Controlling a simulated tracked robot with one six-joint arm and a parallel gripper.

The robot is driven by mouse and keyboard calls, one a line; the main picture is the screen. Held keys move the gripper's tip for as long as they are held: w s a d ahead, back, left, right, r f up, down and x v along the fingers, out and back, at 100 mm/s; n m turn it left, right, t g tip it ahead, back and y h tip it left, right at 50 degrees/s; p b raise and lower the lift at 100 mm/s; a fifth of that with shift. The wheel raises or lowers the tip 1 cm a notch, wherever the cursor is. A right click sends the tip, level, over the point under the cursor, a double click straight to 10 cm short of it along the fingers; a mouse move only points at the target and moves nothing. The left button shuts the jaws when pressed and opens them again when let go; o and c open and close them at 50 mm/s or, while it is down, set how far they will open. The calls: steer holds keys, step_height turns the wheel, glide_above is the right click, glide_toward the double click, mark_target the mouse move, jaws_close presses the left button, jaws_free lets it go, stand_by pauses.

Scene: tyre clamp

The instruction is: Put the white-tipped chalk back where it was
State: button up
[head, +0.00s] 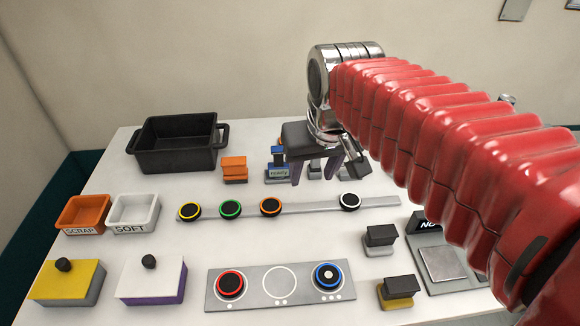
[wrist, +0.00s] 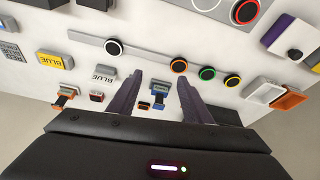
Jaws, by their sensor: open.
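I cannot make out a stick of chalk in either view. A black disc with a white ring (head: 349,201) sits at the right end of a grey strip (head: 312,206); in the wrist view this white-ringed disc (wrist: 114,47) is beyond the fingers. My gripper (head: 325,172) is open and hangs over the back of the table, behind the strip. In the wrist view the gripper's fingers (wrist: 156,88) are apart with nothing held between them. Small labelled blocks, one a blue block (head: 278,168), stand below and around the fingers, partly hidden by them.
Yellow-, green- and orange-ringed discs (head: 230,208) sit on the strip. A front plate (head: 255,298) holds a red-ringed and a blue-ringed disc either side of a bare white circle. A black crate (head: 177,160), an orange tray (head: 84,228) and a white tray (head: 134,229) stand left.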

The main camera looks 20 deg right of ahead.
steer(key=s+a+f+t, duration=0.1)
steer(key=s+f, duration=0.3)
steer(key=s, duration=0.4)
steer(key=shift+s+a+f+n+t, duration=0.3)
steer(key=shift+a, duration=0.25)
